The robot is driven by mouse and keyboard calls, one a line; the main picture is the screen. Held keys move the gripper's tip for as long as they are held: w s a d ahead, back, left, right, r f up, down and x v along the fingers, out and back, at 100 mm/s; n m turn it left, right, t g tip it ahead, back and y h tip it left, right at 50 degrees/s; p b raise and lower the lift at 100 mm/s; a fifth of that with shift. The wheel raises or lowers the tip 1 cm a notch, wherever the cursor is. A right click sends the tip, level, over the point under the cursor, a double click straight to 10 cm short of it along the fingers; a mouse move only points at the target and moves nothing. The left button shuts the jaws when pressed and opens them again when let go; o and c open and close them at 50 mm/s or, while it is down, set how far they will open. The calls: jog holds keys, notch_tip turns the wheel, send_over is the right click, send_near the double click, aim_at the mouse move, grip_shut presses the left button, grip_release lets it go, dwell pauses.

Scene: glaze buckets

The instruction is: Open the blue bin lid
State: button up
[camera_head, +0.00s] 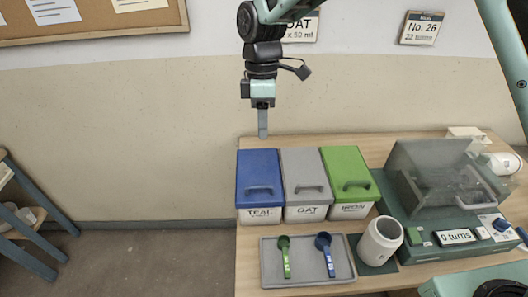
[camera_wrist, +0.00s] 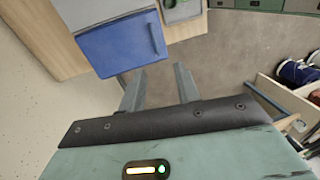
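The blue bin lid (camera_head: 258,172) lies shut on the left bin, labelled TEAL (camera_head: 260,216), at the table's left edge. Its bar handle (camera_head: 259,190) is near the front. In the wrist view the blue lid (camera_wrist: 112,50) is beyond my fingertips, up and to the left, with its handle (camera_wrist: 153,36) on the right side. My gripper (camera_head: 263,136) hangs above the back of the blue bin, fingers down and empty. In the wrist view the two fingers of my gripper (camera_wrist: 157,70) stand apart with a clear gap.
A grey-lidded bin (camera_head: 304,172) and a green-lidded bin (camera_head: 346,170) stand right of it, close together. In front are a grey tray (camera_head: 308,272) with green and blue scoops, and a white jar (camera_head: 380,242). A clear-covered machine (camera_head: 445,180) stands right.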

jog(key=w, duration=0.1)
jog(key=p, duration=0.6)
send_over(263, 179)
jog(key=s, duration=0.5)
notch_tip(263, 179, down, 17)
jog(key=shift+a+f, duration=0.1)
jog(key=shift+a, duration=0.05)
grip_shut()
